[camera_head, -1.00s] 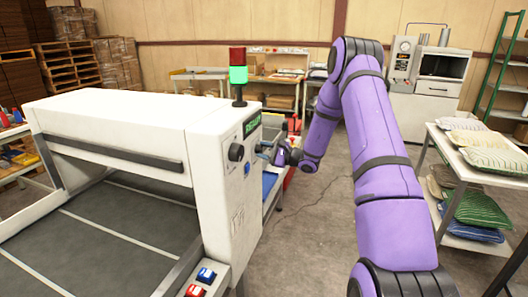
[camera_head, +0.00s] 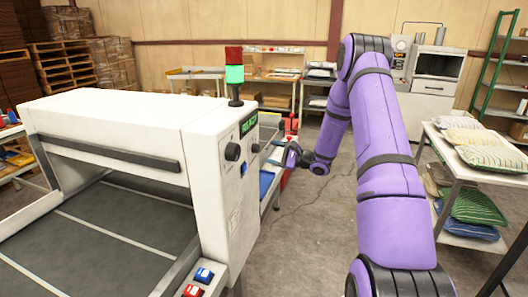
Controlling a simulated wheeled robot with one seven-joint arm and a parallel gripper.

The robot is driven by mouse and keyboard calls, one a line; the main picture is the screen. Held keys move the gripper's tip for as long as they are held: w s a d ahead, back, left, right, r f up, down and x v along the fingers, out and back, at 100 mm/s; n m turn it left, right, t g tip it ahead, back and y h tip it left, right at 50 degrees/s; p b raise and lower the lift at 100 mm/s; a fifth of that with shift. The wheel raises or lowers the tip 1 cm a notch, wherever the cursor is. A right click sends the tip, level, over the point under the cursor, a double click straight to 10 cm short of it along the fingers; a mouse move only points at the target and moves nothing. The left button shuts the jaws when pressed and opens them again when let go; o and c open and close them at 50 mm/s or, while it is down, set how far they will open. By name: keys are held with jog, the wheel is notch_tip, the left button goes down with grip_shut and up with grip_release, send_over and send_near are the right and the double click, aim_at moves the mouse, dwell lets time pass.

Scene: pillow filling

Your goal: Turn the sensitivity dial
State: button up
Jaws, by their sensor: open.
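A black round dial (camera_head: 233,152) sits on the end face of the white conveyor machine (camera_head: 212,190), below a small green-lit display (camera_head: 249,122). A smaller dark knob (camera_head: 255,148) shows to its right, near the panel's far edge. I cannot read which one is the sensitivity dial. My gripper (camera_head: 275,156) is open and empty, to the right of the panel and apart from both knobs. Its fingers point left toward the machine. They are small in the picture, and their exact distance from the panel is hard to tell.
A blue button (camera_head: 243,168) lies under the dial. A red and green signal light (camera_head: 234,75) stands on top. Blue (camera_head: 204,275) and red (camera_head: 193,291) buttons sit low at the front. A table with pillows (camera_head: 476,150) stands right. Open floor lies between.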

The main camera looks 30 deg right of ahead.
jog(key=shift+v, duration=2.75)
jog(key=s+a+r+n+g, duration=0.55)
jog(key=a+r, duration=0.35)
jog(key=a, duration=0.2)
jog(key=s+a+r+n+g, duration=0.55)
jog(key=a+r+g, duration=0.2)
jog(key=a, duration=0.35)
jog(key=s+a+r+n+t+h, duration=0.1)
jog(key=s+r+n+h, duration=0.1)
jog(key=s, duration=0.6)
jog(key=s+a+r+n+t+h, duration=0.1)
jog(key=s+r+n+h, duration=0.2)
jog(key=s, duration=0.5)
jog(key=s+a+r+n+t+h, duration=0.1)
jog(key=s+r+h, duration=0.3)
jog(key=s, duration=0.5)
jog(key=shift+r+n+h, duration=0.2)
jog(key=shift+n+h, duration=0.7)
jog(key=shift+h, duration=0.1)
